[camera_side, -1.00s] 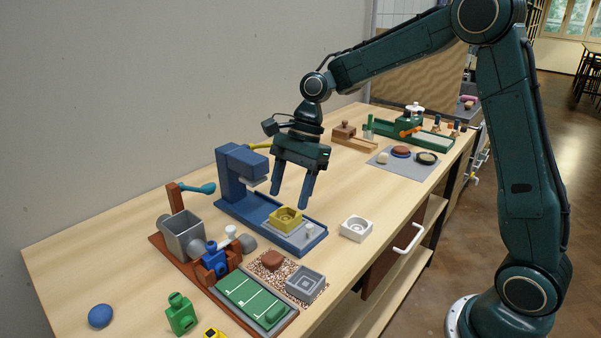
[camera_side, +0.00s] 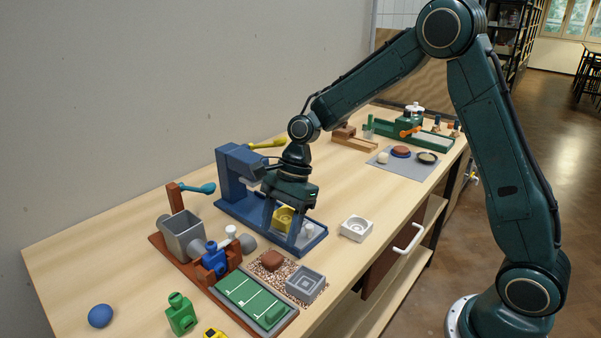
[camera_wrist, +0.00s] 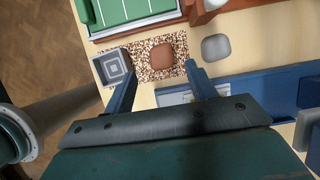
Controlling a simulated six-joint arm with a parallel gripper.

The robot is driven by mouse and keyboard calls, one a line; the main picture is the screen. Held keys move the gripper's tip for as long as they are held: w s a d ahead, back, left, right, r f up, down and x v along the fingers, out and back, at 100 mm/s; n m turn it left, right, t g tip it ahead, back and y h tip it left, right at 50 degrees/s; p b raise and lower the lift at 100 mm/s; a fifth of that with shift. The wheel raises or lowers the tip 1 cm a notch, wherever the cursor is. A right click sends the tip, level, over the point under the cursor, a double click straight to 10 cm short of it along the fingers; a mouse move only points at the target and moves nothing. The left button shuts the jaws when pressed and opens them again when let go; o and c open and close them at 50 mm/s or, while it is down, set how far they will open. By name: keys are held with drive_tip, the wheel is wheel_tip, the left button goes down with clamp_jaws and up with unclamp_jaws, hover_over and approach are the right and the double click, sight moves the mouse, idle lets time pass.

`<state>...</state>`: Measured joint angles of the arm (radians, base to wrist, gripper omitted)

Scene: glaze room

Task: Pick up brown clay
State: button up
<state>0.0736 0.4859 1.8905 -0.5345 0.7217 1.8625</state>
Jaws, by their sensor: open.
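The brown clay (camera_side: 272,260) is a small reddish-brown lump on a speckled mat (camera_side: 258,272). It also shows in the wrist view (camera_wrist: 161,56), whole and uncovered, just beyond and roughly between my fingertips. My gripper (camera_side: 280,238) is open and empty, pointing down over the blue press base, behind the clay in the side view. In the wrist view my gripper's (camera_wrist: 162,72) two blue fingers stand apart, with the speckled mat between their tips.
A grey square mould (camera_side: 305,284) sits beside the clay on the mat. The blue press (camera_side: 238,165), with a yellow mould (camera_side: 284,217), stands under my gripper. Nearby are a grey hopper (camera_side: 182,236), a green board (camera_side: 245,296) and a white mould (camera_side: 356,228).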

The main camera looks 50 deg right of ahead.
sight(270, 264)
drive_tip(key=shift+a+f, duration=0.2)
drive_tip(key=shift+f, duration=0.25)
drive_tip(key=shift+x, duration=2.6)
drive_tip(key=c, duration=1.1)
drive_tip(key=shift+r, duration=0.1)
drive_tip(key=shift+r, duration=5)
